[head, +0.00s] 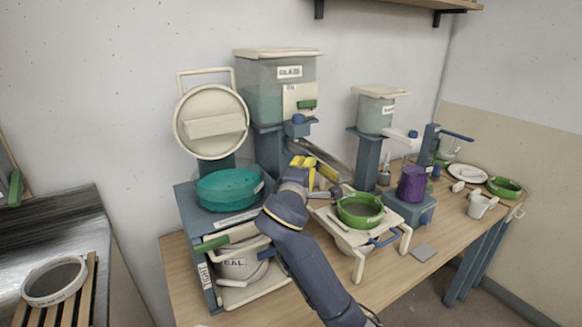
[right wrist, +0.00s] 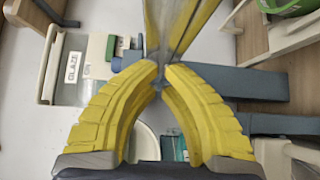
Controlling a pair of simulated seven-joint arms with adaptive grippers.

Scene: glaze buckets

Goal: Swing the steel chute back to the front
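The steel chute (head: 328,160) is a narrow grey metal trough below the outlet of the large glaze bucket (head: 262,95). In the head view it slopes down to the right, past my gripper. My right gripper (head: 318,172) has yellow fingers and is at the chute's near side. In the right wrist view the chute (right wrist: 178,22) runs up from between the fingertips (right wrist: 161,72), which are nearly together with a thin grey edge of it between them. My forearm hides part of the bench below. My left gripper is not in view.
A green bowl (head: 360,209) sits on a cream stand right of my gripper. A teal basin (head: 229,188) stands at left, with a round lid (head: 211,122) raised behind. A smaller bucket (head: 375,112) on a blue post and a purple pot (head: 412,184) are farther right.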

